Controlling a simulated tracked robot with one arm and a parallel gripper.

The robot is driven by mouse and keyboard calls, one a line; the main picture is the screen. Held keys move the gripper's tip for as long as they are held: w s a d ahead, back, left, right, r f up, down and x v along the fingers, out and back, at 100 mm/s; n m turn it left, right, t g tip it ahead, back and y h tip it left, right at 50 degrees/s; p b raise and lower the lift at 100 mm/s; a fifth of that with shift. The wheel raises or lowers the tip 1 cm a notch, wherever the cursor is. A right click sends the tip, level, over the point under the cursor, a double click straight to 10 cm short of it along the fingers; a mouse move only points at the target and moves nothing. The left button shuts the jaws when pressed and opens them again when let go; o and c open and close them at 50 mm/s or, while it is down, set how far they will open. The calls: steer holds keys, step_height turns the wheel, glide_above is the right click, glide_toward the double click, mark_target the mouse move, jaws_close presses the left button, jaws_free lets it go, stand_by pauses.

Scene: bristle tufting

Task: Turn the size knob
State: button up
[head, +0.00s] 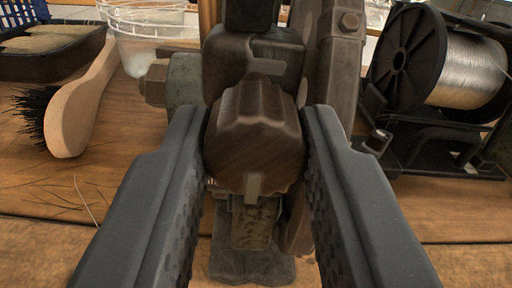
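The size knob (254,138) is a dark brown, worn, ridged knob on the front of a metal machine (338,70), at the centre of the head view. My gripper (257,138) has one dark grey finger on each side of the knob. The fingertips are close against the knob's left and right sides. Whether both pads press on it is hard to tell. A small pale mark shows on the knob's lower front, and another pale mark sits on the part just above it.
A wooden brush (82,105) with dark bristles lies at left, beside a black tray (48,58) and a clear tub (145,45). A wire spool (462,72) on a black stand is at right. Loose bristles lie on the wooden bench (40,190); its front left is otherwise clear.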

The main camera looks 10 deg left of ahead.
steer(key=shift+d, duration=0.15)
steer(key=shift+n, duration=0.4)
steer(key=n+b, duration=0.2)
steer(key=n, duration=0.1)
steer(key=shift+n+b, duration=0.3)
steer(key=shift+n, duration=0.1)
steer(key=shift+n+b, duration=1.4)
steer(key=shift+n, duration=0.8)
steer(key=shift+a, duration=0.2)
